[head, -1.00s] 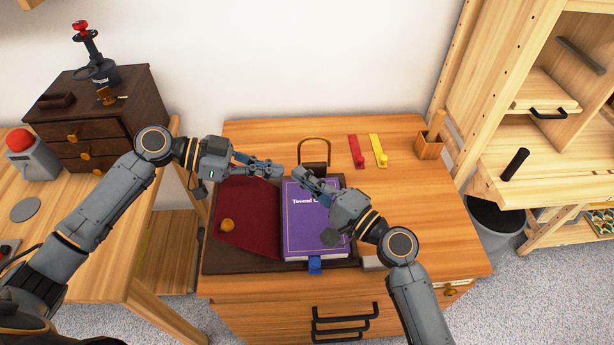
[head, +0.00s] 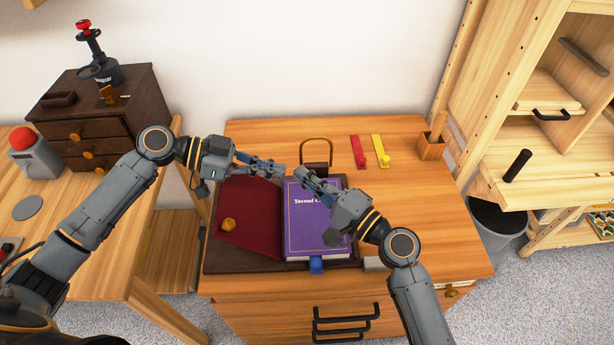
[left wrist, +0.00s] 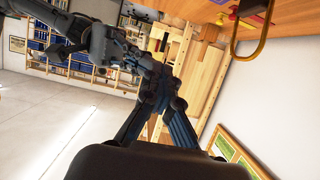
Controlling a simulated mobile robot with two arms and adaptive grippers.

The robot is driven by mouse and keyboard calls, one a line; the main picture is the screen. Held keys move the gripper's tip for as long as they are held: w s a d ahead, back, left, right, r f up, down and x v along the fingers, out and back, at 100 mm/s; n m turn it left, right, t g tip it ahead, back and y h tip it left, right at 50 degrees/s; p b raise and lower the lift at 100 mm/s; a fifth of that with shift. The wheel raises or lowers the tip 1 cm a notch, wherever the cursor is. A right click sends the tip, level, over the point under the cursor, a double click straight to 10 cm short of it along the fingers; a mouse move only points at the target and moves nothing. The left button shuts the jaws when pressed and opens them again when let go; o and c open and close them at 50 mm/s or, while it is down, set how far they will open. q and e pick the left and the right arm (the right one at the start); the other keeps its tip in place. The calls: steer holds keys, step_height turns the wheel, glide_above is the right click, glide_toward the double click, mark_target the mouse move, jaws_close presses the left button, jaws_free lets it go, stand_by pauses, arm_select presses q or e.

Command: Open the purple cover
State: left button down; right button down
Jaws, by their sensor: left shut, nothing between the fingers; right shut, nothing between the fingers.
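A purple book (head: 305,222) with a titled cover lies closed on the right part of a dark tray (head: 262,265). A dark red panel (head: 250,205) with a round orange knob (head: 228,225) lies to its left. My left gripper (head: 282,172) is shut and empty above the upper edge of the tray, left of the book's top. My right gripper (head: 298,174) is shut and empty over the book's upper left corner and hides part of its title. The two fingertips are close together. The left wrist view shows the left fingers (left wrist: 163,85) together.
A blue tab (head: 316,265) sits at the book's lower edge. A brass loop handle (head: 316,145) stands behind the tray. Red (head: 358,151) and yellow (head: 380,150) strips and a wooden cup (head: 431,148) are at the back right. The tabletop's right side is clear.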

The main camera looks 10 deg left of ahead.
arm_select(q)
steer(key=c, duration=2)
jaws_free()
steer(key=shift+c, duration=0.2)
steer(key=o, duration=1.2)
